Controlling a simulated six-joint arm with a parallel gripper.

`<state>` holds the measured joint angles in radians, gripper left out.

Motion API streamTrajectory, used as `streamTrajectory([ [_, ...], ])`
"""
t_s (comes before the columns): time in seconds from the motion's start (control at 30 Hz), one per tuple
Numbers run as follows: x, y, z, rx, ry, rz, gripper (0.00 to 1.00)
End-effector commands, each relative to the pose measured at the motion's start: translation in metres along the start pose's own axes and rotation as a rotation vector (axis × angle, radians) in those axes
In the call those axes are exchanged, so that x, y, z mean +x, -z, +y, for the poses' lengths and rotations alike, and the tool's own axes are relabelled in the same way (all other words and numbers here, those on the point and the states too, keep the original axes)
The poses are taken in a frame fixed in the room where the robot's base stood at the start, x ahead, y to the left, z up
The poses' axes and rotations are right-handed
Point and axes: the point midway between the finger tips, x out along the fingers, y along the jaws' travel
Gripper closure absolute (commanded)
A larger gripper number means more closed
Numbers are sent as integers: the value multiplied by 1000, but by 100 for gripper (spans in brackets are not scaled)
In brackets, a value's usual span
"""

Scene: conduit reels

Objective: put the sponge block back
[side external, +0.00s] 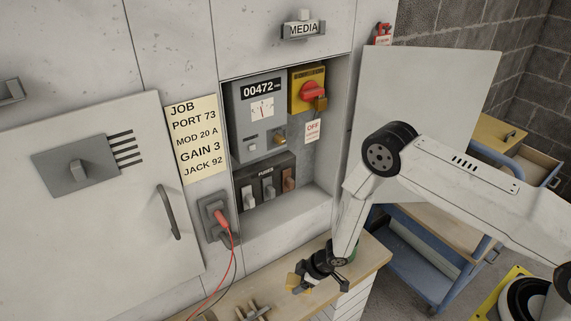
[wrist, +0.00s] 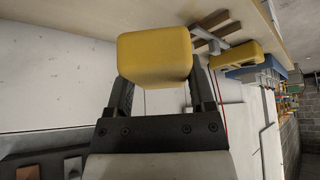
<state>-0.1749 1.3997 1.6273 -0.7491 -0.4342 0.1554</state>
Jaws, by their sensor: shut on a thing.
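The sponge block is a yellow block with rounded edges (wrist: 155,55). It sits at the fingertips of my gripper (wrist: 162,88), which is shut on it in the wrist view. In the side external view my gripper (side external: 306,284) is low over the wooden bench (side external: 225,292), with a small part of the sponge block (side external: 292,283) showing at its left end. The fingers and my wrist hide the rest there. I cannot tell whether the block touches the bench.
A wooden piece with slats (side external: 255,312) lies on the bench near the front edge. A yellow item (wrist: 242,57) lies beside it in the wrist view. A red plug (side external: 222,221) with a hanging cable is on the cabinet wall. The open recess (side external: 300,217) lies behind my gripper.

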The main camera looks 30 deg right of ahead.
Motion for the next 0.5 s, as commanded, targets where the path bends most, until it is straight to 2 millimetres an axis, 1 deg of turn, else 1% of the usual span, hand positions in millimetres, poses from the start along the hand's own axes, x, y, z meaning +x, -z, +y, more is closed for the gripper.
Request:
streamTrajectory([
  [0.1, 14, 0, 4, 0, 1, -1, 78],
  [0.5, 52, 4, 18, 0, 1, -1, 78],
])
